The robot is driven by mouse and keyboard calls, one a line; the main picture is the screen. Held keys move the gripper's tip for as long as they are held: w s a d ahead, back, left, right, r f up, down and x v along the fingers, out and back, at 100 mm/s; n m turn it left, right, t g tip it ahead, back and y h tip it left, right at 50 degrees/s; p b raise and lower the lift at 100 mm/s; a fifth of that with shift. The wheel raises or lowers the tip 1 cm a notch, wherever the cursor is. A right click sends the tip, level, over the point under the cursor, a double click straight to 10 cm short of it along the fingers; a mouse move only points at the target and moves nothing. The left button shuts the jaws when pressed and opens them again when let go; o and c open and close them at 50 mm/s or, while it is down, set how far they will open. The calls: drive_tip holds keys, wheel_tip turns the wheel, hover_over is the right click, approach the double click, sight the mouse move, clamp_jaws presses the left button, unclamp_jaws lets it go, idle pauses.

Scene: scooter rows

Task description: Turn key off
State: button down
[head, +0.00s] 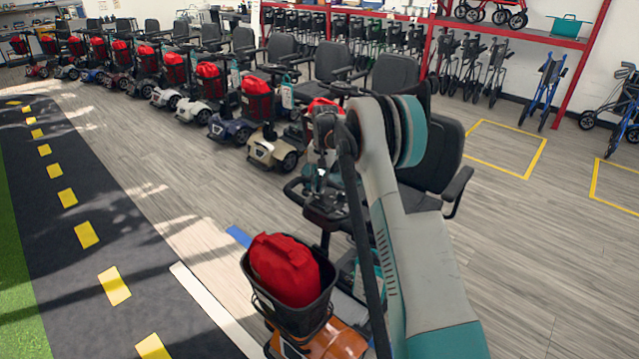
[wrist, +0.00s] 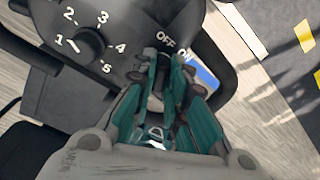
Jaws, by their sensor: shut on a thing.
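The wrist view shows a dark scooter console with a speed dial (wrist: 88,45) marked 1 to 5; its pointer is near 1. Beside it, the white OFF label (wrist: 165,40) and ON label (wrist: 184,55) mark the key switch. My gripper (wrist: 168,62), with teal fingers, is shut at the switch, just below these labels. The key is hidden between the fingertips, so its angle cannot be told. In the head view my gripper (head: 322,182) is over the handlebar console of the orange scooter (head: 335,342), partly hidden by my arm.
A black basket (head: 292,318) with a red bag-like item (head: 285,270) is on the orange scooter's front. Its grey seat (head: 432,155) stands behind my arm. A row of scooters (head: 275,145) runs to the back left. Wood floor (head: 190,190) is clear at left.

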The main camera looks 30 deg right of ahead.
drive_tip(key=shift+n, duration=0.5)
drive_tip(key=c, duration=1.6)
unclamp_jaws()
wheel_tip(320, 180, up, 12)
drive_tip(key=shift+s+d, duration=0.3)
drive_tip(key=shift+d, duration=0.1)
